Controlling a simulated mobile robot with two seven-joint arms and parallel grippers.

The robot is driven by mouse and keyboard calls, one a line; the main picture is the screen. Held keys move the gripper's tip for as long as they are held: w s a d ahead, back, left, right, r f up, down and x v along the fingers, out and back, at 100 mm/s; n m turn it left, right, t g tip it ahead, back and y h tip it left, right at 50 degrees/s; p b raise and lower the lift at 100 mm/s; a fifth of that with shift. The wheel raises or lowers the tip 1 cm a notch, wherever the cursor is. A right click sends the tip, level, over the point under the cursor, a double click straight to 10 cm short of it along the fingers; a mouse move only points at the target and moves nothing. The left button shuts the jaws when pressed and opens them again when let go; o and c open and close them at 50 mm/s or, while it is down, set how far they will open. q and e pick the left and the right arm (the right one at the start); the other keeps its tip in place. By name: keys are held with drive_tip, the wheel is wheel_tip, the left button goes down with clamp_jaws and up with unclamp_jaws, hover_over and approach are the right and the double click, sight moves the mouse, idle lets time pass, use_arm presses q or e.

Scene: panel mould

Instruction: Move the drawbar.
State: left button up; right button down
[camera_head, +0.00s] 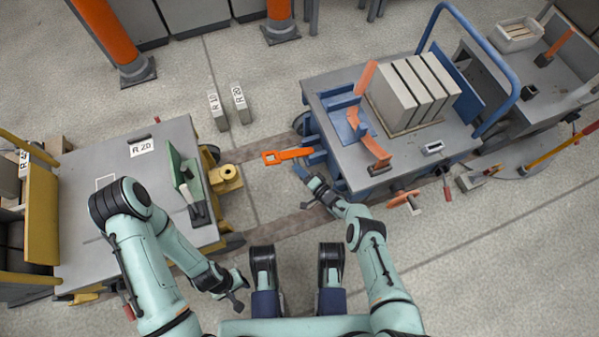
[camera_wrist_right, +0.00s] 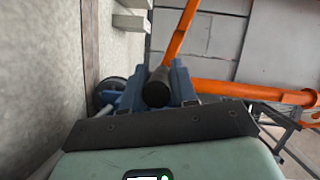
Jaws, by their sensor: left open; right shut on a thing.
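The orange drawbar (camera_head: 287,156) juts left from the front of the blue cart (camera_head: 345,185), with its slotted end near the yellow coupling (camera_head: 228,177) of the left cart; a gap lies between them. My right gripper (camera_head: 309,183) is at the blue cart's front, just below the drawbar, shut on a dark round-ended handle. This handle (camera_wrist_right: 157,90) shows in the right wrist view, with an orange bar (camera_wrist_right: 182,28) behind it; how they join is hidden. My left gripper (camera_head: 238,293) is open and empty, low over the floor right of the left cart.
The left cart (camera_head: 80,215) has a grey top with a green upright bracket. Grey slabs (camera_head: 412,92) and orange parts stand on the blue cart. Two labelled blocks (camera_head: 218,112) lie on the floor above the gap. Orange posts (camera_head: 280,28) stand at the back.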

drive_tip(key=shift+w+d+r+m+t+y, duration=0.15)
drive_tip(key=shift+d+r+m+t+y, duration=0.15)
drive_tip(key=shift+r+m, duration=0.4)
drive_tip(key=shift+w+d+r+m+t+y, duration=0.2)
drive_tip(key=shift+r+m+y, duration=0.1)
drive_tip(key=shift+r+m, duration=0.4)
drive_tip(key=shift+f, duration=0.1)
drive_tip(key=c, duration=1)
unclamp_jaws()
drive_tip(key=shift+o, duration=0.2)
drive_tip(key=shift+s+f, duration=0.1)
use_arm(q)
drive_tip(key=w+r+t+p, duration=0.2)
drive_tip(key=w+r+p, duration=0.1)
drive_tip(key=w, duration=0.2)
drive_tip(key=shift+w+d, duration=0.35)
drive_tip(key=shift+w, duration=0.05)
use_arm(e)
drive_tip(key=v, duration=0.7)
drive_tip(key=shift+s, duration=0.2)
drive_tip(key=shift+d, duration=0.1)
